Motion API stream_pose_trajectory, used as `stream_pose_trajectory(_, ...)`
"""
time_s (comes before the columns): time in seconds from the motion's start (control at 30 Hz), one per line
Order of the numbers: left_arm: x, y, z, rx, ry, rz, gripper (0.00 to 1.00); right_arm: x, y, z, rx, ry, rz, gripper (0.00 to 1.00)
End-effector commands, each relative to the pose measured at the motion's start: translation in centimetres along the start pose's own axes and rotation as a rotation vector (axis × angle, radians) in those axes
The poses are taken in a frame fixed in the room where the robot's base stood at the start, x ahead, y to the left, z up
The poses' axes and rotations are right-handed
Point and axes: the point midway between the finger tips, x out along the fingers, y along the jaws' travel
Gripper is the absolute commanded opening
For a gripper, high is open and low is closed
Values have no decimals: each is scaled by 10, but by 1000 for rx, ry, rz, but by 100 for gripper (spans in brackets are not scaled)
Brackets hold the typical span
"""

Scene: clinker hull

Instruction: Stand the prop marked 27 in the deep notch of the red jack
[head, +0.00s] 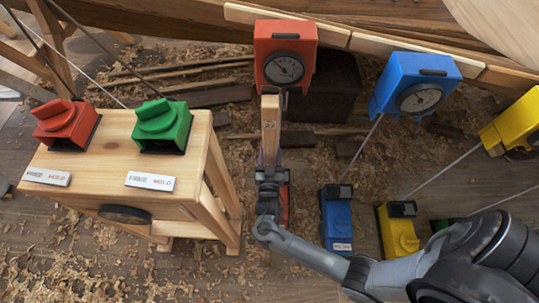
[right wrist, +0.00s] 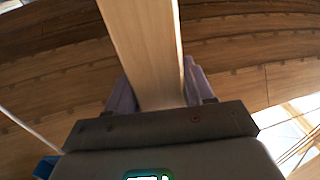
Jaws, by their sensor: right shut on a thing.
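The red jack (head: 285,58) with a round dial stands at the top middle of the head view, against the hull planks. My right gripper (head: 271,166) is shut on a pale wooden prop (head: 270,122), which stands up from the jaws. The prop's top end shows just below the red jack's dial; I cannot tell whether it touches. A dark mark on the prop is too small to read. In the right wrist view the prop (right wrist: 146,45) runs up between the purple fingers (right wrist: 160,92). The jack's notches cannot be made out. My left gripper is not in view.
A wooden bench (head: 118,128) at left carries a red switch box (head: 62,122), a green one (head: 163,122) and white labels. A blue jack (head: 415,82) and a yellow jack (head: 512,122) stand right, with rods leading to blue (head: 336,218) and yellow (head: 398,232) floor units. Shavings cover the floor.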

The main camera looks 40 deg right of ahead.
Motion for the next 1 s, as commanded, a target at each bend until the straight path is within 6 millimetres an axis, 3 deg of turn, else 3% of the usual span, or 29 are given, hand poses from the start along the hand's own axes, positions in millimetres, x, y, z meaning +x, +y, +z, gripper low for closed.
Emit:
stream_pose_trajectory(0.17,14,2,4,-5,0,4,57,2,1,12,2,5,2,0)
stream_pose_trajectory(1.0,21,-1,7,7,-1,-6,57,57,1,9,2,5,2,0)
